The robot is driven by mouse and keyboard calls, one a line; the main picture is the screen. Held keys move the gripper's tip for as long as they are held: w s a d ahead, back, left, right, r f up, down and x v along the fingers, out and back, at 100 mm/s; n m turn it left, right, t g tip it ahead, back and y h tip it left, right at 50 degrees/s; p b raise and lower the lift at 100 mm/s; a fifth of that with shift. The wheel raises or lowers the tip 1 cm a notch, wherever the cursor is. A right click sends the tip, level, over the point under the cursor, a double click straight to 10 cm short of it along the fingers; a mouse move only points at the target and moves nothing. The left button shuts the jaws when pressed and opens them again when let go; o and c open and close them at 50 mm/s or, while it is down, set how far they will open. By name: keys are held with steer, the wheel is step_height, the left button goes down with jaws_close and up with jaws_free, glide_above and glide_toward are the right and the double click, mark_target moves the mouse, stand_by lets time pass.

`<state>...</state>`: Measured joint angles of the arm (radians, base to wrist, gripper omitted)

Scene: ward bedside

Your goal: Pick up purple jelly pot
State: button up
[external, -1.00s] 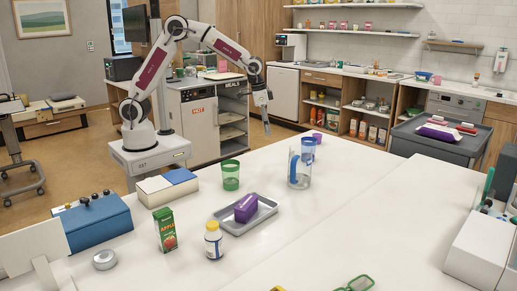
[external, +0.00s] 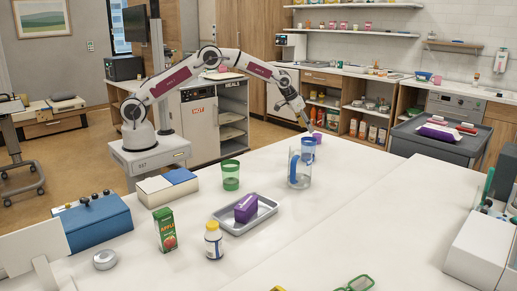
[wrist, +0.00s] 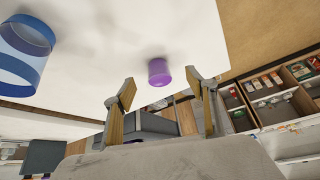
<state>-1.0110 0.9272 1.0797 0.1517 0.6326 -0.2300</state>
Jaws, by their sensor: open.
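The purple jelly pot (wrist: 159,72) stands on the white table near its edge. In the wrist view it lies just beyond my fingertips and roughly between them. In the external view the pot (external: 317,137) shows small at the table's far edge, behind the clear jug. My gripper (wrist: 160,88) is open and empty, with a finger on each side of the view. In the external view my gripper (external: 309,127) is beside the pot, low over the far table edge. I cannot tell the exact gap between them.
A green cup (external: 230,174), a metal tray (external: 262,220) with a purple box, and a juice carton (external: 165,230) stand nearer the camera.

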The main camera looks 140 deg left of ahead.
mark_target(316, 133)
steer(key=shift+w+a+r+n+y, duration=0.3)
steer(key=shift+w+a+r, duration=0.15)
steer(key=shift+a+r, duration=0.3)
steer(key=shift+x, duration=1.2)
steer(key=shift+w+f, duration=0.1)
steer(key=shift+f, duration=0.1)
steer(key=shift+x, duration=2.4)
steer(key=shift+w, duration=0.2)
steer(key=c, duration=1.2)
